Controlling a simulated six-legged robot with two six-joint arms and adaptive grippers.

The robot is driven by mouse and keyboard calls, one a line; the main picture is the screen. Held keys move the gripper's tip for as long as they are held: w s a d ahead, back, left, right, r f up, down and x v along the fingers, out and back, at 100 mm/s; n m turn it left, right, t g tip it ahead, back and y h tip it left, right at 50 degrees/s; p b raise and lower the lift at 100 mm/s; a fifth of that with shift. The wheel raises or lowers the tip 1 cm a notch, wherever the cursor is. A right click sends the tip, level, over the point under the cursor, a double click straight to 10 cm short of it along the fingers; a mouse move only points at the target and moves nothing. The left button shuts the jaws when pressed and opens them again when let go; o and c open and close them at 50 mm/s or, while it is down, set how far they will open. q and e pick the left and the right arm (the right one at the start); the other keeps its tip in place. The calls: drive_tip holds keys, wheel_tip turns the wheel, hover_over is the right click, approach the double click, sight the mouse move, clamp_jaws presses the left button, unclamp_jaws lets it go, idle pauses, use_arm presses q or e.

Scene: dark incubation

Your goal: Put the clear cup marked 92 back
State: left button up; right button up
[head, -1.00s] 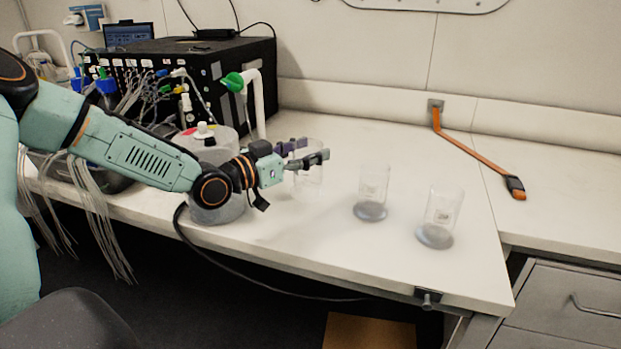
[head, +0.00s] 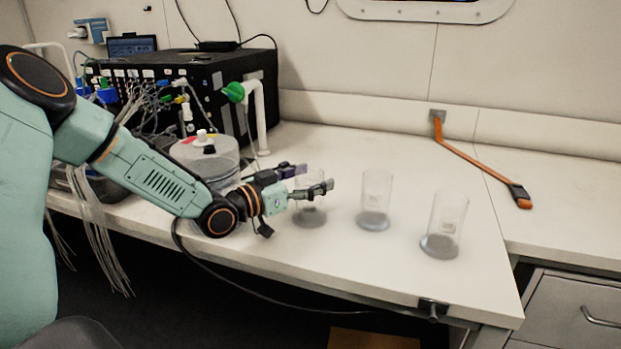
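Three clear cups show on the white bench in the head view. My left gripper (head: 307,179) has its two fingers on either side of the leftmost clear cup (head: 311,213), near its upper part, and appears shut on it. This cup is upright, with its grey bottom at or very close to the bench top. The middle clear cup (head: 376,190) and the right clear cup (head: 447,219) stand upright and apart. Labels show faintly on the cups, but I cannot read any number, so I cannot tell which is marked 92. My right gripper is not in view.
A lidded clear jar (head: 207,157) stands behind my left forearm, beside a black box (head: 215,85) with cables and a white pipe (head: 259,120). An orange strap (head: 475,158) lies at the back right. The bench (head: 400,262) is clear in front of the cups.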

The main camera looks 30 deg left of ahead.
sight(297, 179)
use_arm(q)
drive_tip(key=shift+o, duration=0.2)
drive_tip(key=shift+s+a, duration=0.1)
drive_tip(key=shift+a, duration=0.15)
drive_tip(key=shift+d+r, duration=0.1)
drive_tip(key=shift+r, duration=0.05)
drive_tip(key=shift+s+a+r+p, duration=0.1)
drive_tip(key=shift+s+a+p, duration=0.1)
drive_tip(key=shift+s+p, duration=0.35)
drive_tip(key=shift+p+v, duration=1.05)
drive_tip(key=shift+v, duration=0.15)
drive_tip(key=p+v, duration=0.2)
drive_tip(key=p, duration=0.1)
drive_tip(key=shift+s+a, duration=0.1)
drive_tip(key=shift+s, duration=0.1)
drive_tip(key=shift+s+a+p, duration=0.25)
drive_tip(key=shift+s+p, duration=0.3)
drive_tip(key=shift+s, duration=0.05)
